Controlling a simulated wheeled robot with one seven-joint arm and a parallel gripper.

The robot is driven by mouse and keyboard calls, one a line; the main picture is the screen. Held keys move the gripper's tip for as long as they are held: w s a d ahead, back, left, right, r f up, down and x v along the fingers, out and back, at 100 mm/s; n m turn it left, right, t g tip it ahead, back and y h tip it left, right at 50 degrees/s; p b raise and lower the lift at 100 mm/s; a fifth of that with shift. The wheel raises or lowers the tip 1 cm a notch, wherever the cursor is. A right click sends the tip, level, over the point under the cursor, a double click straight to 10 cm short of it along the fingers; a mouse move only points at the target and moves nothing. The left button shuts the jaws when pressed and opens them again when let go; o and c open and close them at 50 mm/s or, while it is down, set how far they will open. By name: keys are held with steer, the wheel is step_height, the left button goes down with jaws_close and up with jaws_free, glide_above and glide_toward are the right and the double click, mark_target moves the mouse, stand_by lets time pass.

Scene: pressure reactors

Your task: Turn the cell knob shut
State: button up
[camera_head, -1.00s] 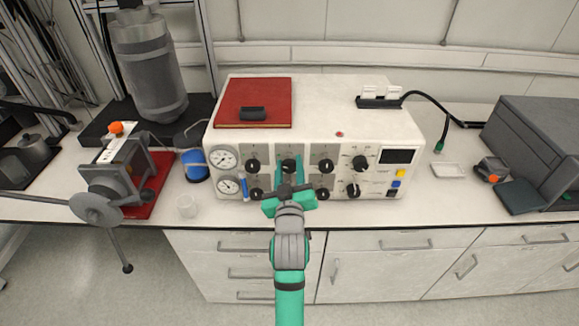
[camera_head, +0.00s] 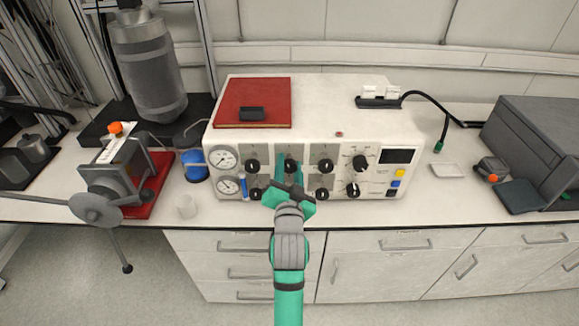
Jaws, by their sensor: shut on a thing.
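The white control box (camera_head: 372,112) stands on the bench, with several black knobs on its front panel. My gripper (camera_head: 290,168) reaches in from the front and is shut on the black knob (camera_head: 290,165) at the middle of the upper row. Its green fingers and wrist cover the lower part of that knob and the panel below it. The panel labels are too small to read, so I cannot tell which knob is named cell.
Knobs (camera_head: 252,166) and (camera_head: 325,166) sit close on either side of my fingers. Two gauges (camera_head: 222,159) are at the panel's left. A grey box (camera_head: 540,140) is at right.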

steer(key=shift+m, duration=1.1)
steer(key=o, duration=1.1)
steer(key=shift+d, duration=0.1)
steer(key=shift+c, duration=0.2)
steer(key=shift+s, duration=0.15)
steer(key=s, duration=1)
steer(key=shift+s, duration=0.3)
